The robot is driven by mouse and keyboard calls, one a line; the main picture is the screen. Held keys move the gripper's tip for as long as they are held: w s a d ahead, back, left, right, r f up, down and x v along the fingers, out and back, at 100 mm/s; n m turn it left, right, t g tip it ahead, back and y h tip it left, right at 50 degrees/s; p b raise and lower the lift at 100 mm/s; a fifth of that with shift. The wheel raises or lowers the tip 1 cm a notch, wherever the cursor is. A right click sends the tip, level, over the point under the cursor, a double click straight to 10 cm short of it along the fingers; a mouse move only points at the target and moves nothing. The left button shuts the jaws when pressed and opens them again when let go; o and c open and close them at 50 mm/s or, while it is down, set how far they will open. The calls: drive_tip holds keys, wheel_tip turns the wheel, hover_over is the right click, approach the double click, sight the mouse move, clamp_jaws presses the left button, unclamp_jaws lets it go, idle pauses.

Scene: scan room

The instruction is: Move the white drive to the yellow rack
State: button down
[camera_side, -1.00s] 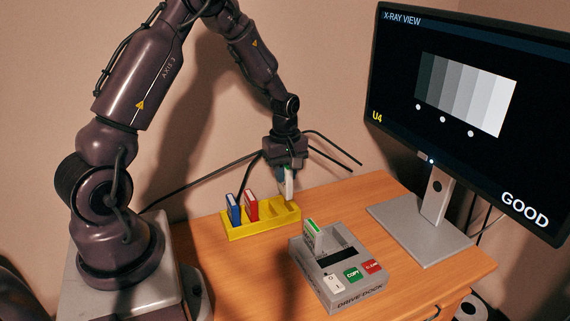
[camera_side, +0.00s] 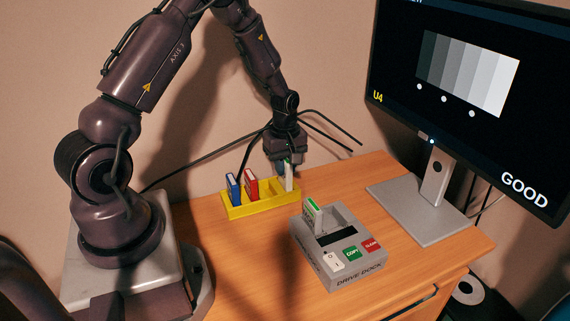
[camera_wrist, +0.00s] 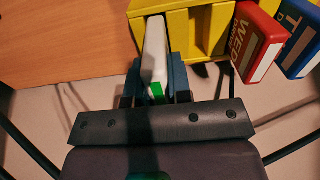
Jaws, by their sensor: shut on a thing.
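The white drive (camera_side: 288,177) with a green end is upright in my gripper (camera_side: 287,163), at the right end of the yellow rack (camera_side: 262,208). In the wrist view the white drive (camera_wrist: 155,50) is between the fingers of my gripper (camera_wrist: 160,82), with its far part at the yellow rack's (camera_wrist: 178,5) end slot. My gripper is shut on it. I cannot tell whether the drive rests on the slot floor. A blue drive (camera_side: 233,190) and a red drive (camera_side: 251,185) stand in the rack's left slots.
The grey drive dock (camera_side: 347,270) stands in front of the rack and holds another white drive with a green top (camera_side: 313,215). A monitor (camera_side: 465,110) on a stand (camera_side: 425,212) is at the right. Bare table lies left of the dock.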

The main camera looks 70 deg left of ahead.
drive_tip(key=shift+f, duration=1)
idle(0.7)
drive_tip(key=c, duration=0.8)
unclamp_jaws()
drive_tip(key=shift+r, duration=3.5)
